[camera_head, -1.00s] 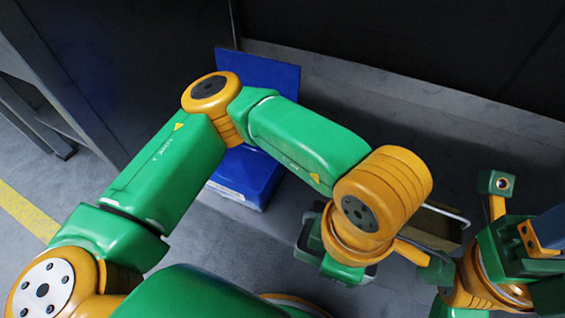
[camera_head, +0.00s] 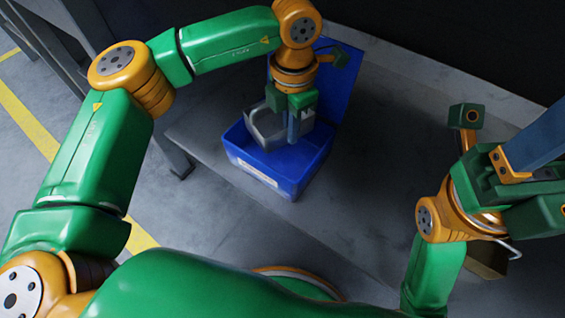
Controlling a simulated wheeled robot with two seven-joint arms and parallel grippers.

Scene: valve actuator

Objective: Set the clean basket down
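A brown basket (camera_head: 487,262) with a thin pale handle (camera_head: 514,249) shows at the lower right, mostly hidden behind my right arm. My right wrist (camera_head: 475,205) is above and beside it. The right fingers are hidden, so I cannot tell whether they hold the handle. My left gripper (camera_head: 280,130) points down over a blue box (camera_head: 278,183).
The blue box's raised lid (camera_head: 338,75) stands behind my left wrist. The box rests near the front edge of a grey table (camera_head: 390,140), whose middle is clear. Dark panels close off the back. A yellow line (camera_head: 30,120) marks the floor at left.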

